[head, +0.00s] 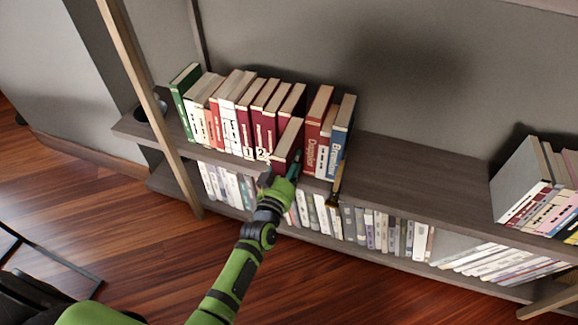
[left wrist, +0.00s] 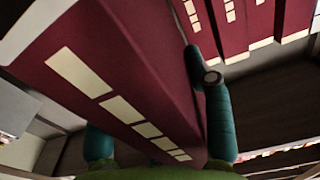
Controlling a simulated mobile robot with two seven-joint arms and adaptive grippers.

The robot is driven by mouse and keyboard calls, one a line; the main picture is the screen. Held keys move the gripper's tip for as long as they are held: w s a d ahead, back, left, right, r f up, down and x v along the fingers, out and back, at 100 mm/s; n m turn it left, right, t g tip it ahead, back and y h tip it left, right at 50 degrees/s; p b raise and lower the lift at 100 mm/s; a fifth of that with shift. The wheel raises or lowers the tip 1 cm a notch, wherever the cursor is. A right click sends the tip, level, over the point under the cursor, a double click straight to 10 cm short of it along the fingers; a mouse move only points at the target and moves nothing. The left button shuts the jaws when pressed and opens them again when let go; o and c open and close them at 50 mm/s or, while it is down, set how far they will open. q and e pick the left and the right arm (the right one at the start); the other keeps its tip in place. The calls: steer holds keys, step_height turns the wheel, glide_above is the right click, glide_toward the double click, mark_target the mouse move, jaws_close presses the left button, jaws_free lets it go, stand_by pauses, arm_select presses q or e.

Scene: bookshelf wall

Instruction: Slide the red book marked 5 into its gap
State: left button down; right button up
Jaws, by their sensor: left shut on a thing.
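The red book (head: 287,143) is held upright at the front of the upper shelf, its top lower and nearer than its neighbours. It fills much of the left wrist view (left wrist: 125,75), with pale label patches along its cover; I cannot read a 5. My left gripper (head: 281,178) is shut on the book's lower near end, with teal fingers on either side in the left wrist view (left wrist: 157,135). Behind it, the gap between the dark red row (head: 257,120) and a taller red book (head: 317,125) is partly hidden. How far the book is inside cannot be told. My right gripper is out of view.
A green book (head: 184,95) ends the row on the left; a blue book (head: 343,130) ends it on the right. The shelf board (head: 405,185) is bare further right, up to another book group (head: 525,180). A wooden post (head: 150,100) stands at left.

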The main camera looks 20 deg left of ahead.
mark_target(298, 146)
arm_select(q)
steer(key=shift+w+r, duration=0.2)
steer(key=shift+w, duration=0.6)
steer(key=shift+w+d+b, duration=0.1)
steer(key=shift+w+b, duration=0.45)
steer(key=shift+w, duration=0.55)
steer(key=shift+w+b, duration=0.7)
steer(key=shift+w, duration=0.8)
steer(key=shift+f, duration=0.15)
steer(key=shift+c, duration=2.2)
jaws_free()
steer(key=shift+f, duration=0.1)
